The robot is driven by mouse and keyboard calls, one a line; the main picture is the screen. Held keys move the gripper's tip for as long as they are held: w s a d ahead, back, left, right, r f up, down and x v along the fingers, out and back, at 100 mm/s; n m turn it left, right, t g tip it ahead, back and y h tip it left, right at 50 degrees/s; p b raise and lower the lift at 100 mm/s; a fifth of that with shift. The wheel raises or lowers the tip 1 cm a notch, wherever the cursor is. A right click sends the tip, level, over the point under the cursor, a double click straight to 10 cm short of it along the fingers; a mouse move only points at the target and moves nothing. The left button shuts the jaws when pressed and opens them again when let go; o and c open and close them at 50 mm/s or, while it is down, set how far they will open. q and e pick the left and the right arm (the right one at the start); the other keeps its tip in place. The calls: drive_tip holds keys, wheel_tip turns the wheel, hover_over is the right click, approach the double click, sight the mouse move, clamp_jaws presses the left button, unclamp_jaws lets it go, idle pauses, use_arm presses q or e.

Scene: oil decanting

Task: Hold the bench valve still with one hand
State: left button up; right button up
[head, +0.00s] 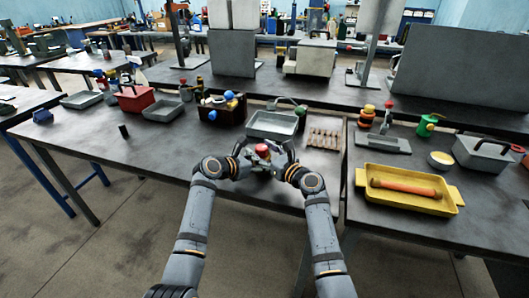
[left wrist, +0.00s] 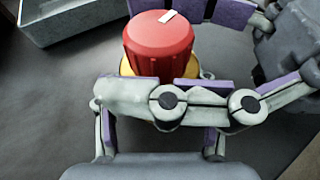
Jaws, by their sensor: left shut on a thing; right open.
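The bench valve (head: 262,149) stands upright near the front edge of the middle bench, its red knob on top. In the left wrist view the red knob (left wrist: 160,45) has a white mark and a yellow collar beneath it. My left gripper (head: 250,157) is shut on the valve from the left, below the knob. My right gripper (head: 282,156) is open close beside the valve on its right. Purple-padded fingers surround the knob in the left wrist view. The lower valve body is mostly hidden by the fingers.
A grey tray (head: 272,125) lies just behind the valve, with a rack of brown pieces (head: 324,138) to its right. A dark crate of bottles (head: 221,111) stands behind left. A yellow tray (head: 410,202) holds an orange roller (head: 405,188). The bench left of the valve is largely clear.

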drive_tip(key=v, duration=1.2)
drive_tip(key=shift+w+a, duration=0.1)
drive_tip(key=shift+w+f+n+g+y, duration=0.2)
drive_tip(key=shift+w+n+g+y, duration=0.1)
drive_tip(key=shift+n+g+y, duration=0.15)
drive_tip(key=w+n+g+y, duration=0.2)
drive_tip(key=shift+d+f+g, duration=0.15)
drive_tip(key=shift+d+g, duration=0.2)
drive_tip(key=shift+w+d+r+n+g+y, duration=0.25)
drive_tip(key=shift+d+n+g+y, duration=0.1)
drive_tip(key=shift+d, duration=0.15)
drive_tip(key=shift+w+d+r+n+g+y, duration=0.2)
drive_tip(key=shift+d+r+n+g, duration=0.15)
drive_tip(key=shift+d, duration=0.15)
drive_tip(key=shift+d+r+g, duration=0.2)
drive_tip(key=shift+g, duration=0.1)
drive_tip(key=x, duration=1.2)
drive_tip(key=shift+r, duration=0.2)
